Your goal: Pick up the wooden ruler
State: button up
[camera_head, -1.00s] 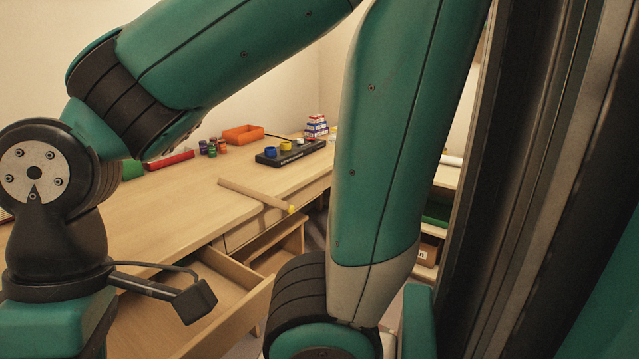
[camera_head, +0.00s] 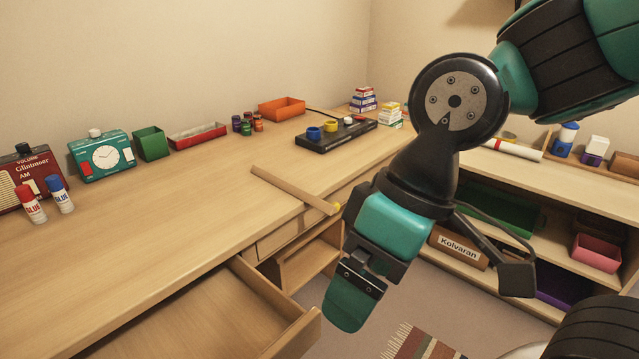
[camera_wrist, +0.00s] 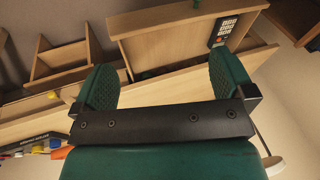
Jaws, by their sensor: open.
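A long, thin light-wood bar (camera_head: 290,188), which looks like the wooden ruler, lies across the desk top (camera_head: 150,235) and reaches its front edge. No markings are legible. My gripper (camera_head: 352,300) hangs in front of the desk, to the right of and below the bar's yellow end, apart from it. In the wrist view my gripper (camera_wrist: 165,80) has its two green fingers spread wide with nothing held between them. I cannot clearly pick out the ruler in the wrist view.
An open drawer (camera_head: 215,310) juts out at lower left. Shelves (camera_head: 510,180) are at right.

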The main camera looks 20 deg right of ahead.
aim_at(330, 210)
jog(key=z, duration=2.2)
jog(key=i, duration=1.9)
jog(key=u, duration=2.75)
jog(key=i, duration=0.2)
jog(key=z, duration=0.1)
